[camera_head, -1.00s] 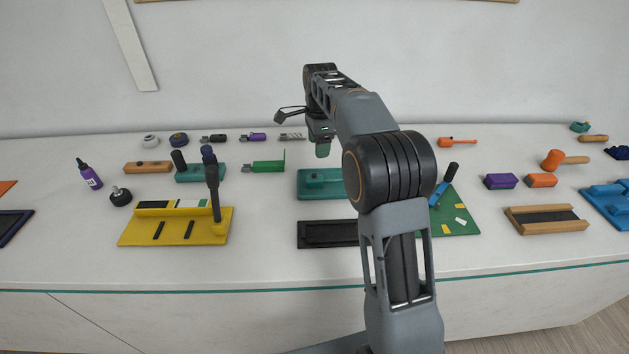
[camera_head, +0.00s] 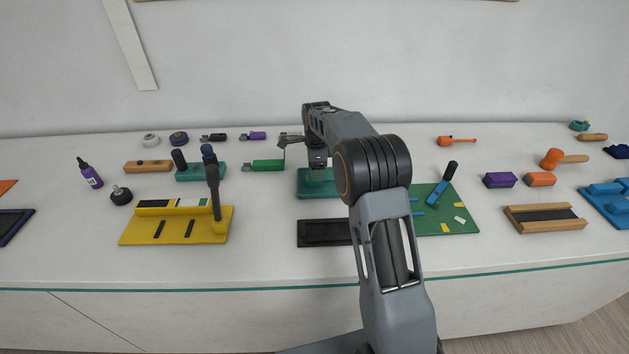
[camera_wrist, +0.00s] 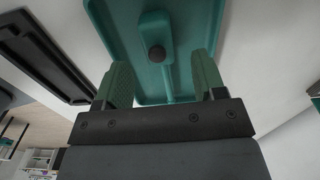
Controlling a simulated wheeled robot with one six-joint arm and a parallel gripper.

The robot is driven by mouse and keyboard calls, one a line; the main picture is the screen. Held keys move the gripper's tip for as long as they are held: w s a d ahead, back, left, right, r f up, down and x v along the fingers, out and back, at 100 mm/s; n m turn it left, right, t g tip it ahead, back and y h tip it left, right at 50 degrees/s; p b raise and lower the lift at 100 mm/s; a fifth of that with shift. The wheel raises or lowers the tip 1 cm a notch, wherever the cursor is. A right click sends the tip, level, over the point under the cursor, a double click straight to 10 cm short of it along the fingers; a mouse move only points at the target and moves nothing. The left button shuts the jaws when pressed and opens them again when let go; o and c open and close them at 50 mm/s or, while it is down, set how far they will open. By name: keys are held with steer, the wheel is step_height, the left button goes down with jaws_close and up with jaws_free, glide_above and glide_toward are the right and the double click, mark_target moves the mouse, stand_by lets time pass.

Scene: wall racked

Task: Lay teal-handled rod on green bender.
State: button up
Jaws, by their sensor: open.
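My gripper (camera_head: 318,160) hangs over the teal tray (camera_head: 308,190) at the middle of the bench. In the wrist view, its two green fingers (camera_wrist: 160,75) are apart. The green bender (camera_head: 458,218) is a green board to the right, with blue pieces and a blue lever (camera_head: 440,190) with a black grip. My arm hides its left part.
A black tray (camera_head: 322,233) lies in front of the teal tray. A yellow board (camera_head: 165,230) with an upright dark lever stands left. A green-handled tool (camera_head: 268,165) lies just left of my gripper. Purple (camera_head: 499,180) and orange (camera_head: 540,180) blocks lie right of the green board.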

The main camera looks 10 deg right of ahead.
steer(key=shift+d+f+p, duration=0.1)
steer(key=shift+f+p, duration=0.2)
steer(key=shift+f, duration=1.85)
steer(key=shift+c, duration=0.4)
steer(key=c, duration=1)
jaws_close()
steer(key=shift+r, duration=0.15)
